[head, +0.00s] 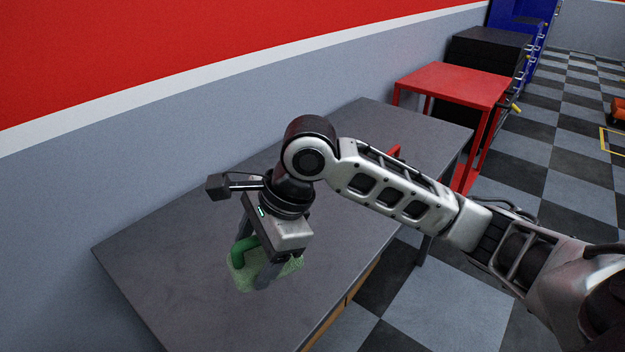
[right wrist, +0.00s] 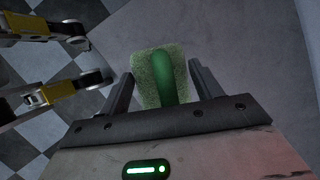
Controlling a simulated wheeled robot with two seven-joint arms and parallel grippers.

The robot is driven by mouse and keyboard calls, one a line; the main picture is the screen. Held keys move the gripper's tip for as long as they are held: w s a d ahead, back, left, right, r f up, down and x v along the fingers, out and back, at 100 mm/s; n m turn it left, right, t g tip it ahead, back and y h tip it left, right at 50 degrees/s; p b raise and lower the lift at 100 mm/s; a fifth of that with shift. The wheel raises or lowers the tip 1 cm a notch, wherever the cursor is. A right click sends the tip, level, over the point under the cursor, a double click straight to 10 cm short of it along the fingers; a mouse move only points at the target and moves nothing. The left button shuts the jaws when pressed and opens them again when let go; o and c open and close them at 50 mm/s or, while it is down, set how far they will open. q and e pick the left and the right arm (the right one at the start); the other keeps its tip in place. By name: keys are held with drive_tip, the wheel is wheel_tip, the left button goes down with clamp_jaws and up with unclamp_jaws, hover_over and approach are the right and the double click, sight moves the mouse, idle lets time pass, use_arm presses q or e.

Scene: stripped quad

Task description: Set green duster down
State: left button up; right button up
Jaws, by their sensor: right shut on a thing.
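The green duster has a pale green fuzzy pad (head: 240,276) and a smooth darker green handle (head: 241,250). My right gripper (head: 264,268) points down over the grey table (head: 190,240) and is shut on the duster, one finger on each side of it. In the right wrist view the duster's pad (right wrist: 147,78) shows between and beyond the fingers, with the table behind it. The pad is at or very near the table top; I cannot tell whether it touches. The gripper partly hides the duster in the head view. My left gripper is not seen in the head view.
The table top around the duster is clear, with a grey and red wall along its far side. A red table (head: 455,82) and a dark cabinet (head: 488,50) stand farther back. Checkered floor (head: 440,305) lies beyond the table's right edge.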

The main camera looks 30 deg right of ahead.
drive_tip(key=w+d+f, duration=0.2)
drive_tip(key=d+f, duration=0.1)
drive_tip(key=w+d+f, duration=0.3)
drive_tip(key=w+d+f+b, duration=0.1)
drive_tip(key=w+d+f, duration=0.2)
drive_tip(key=d, duration=0.1)
drive_tip(key=shift+w, duration=0.1)
drive_tip(key=shift+w+d+f, duration=0.2)
drive_tip(key=shift+f, duration=0.2)
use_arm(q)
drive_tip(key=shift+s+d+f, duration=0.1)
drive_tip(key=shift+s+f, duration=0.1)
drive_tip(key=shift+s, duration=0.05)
use_arm(e)
drive_tip(key=shift+f, duration=1.45)
drive_tip(key=o, duration=1)
drive_tip(key=shift+f, duration=0.1)
drive_tip(key=shift+o, duration=0.2)
use_arm(q)
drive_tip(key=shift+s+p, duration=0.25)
drive_tip(key=shift+p, duration=0.1)
use_arm(e)
drive_tip(key=v, duration=1.2)
